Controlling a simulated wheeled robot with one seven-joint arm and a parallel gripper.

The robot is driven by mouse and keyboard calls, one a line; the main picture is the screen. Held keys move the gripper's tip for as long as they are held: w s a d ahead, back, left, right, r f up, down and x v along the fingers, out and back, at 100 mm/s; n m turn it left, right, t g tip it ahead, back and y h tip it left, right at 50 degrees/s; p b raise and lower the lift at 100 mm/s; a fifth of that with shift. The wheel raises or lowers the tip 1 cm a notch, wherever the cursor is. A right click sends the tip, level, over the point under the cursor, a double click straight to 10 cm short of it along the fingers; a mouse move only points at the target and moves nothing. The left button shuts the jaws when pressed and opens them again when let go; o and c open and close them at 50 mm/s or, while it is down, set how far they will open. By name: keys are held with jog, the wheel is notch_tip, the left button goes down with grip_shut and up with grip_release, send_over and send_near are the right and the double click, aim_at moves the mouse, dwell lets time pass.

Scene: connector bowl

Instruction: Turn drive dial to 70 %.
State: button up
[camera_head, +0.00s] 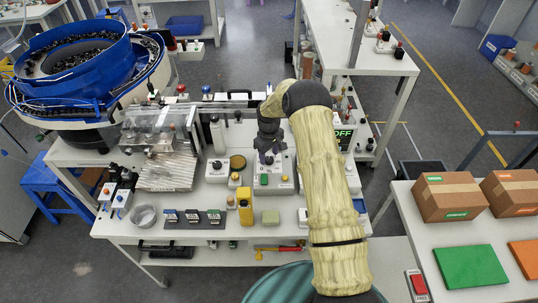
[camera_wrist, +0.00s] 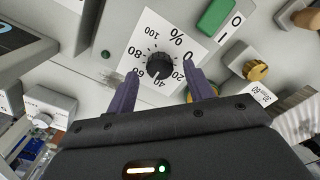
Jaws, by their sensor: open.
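The drive dial (camera_wrist: 160,65) is a round black knob on a white scale plate marked 0 to 100 with a % sign. In the wrist view it lies between the two purple fingers of my gripper (camera_wrist: 162,72), one finger on each side with a visible gap. The fingers are apart and hold nothing. The knob's pointer is too small to read surely; it seems to face the 40 to 60 side. In the head view my gripper (camera_head: 268,155) points down over the grey control box (camera_head: 283,185), and hides the dial there.
A green rocker switch (camera_wrist: 215,17) marked I and O and a brass knob (camera_wrist: 256,70) sit close beside the dial plate. The blue bowl feeder (camera_head: 75,85) is at the left.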

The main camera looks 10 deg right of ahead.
jog(key=shift+f, duration=0.85)
jog(key=c, duration=1)
jog(key=shift+o, duration=0.2)
jog(key=shift+m+b, duration=0.3)
jog(key=shift+m, duration=0.1)
jog(key=m+b, duration=0.3)
jog(key=m, duration=0.1)
jog(key=shift+f, duration=0.1)
jog(key=m+b, duration=0.1)
jog(key=m, duration=0.5)
jog(key=shift+b, duration=0.4)
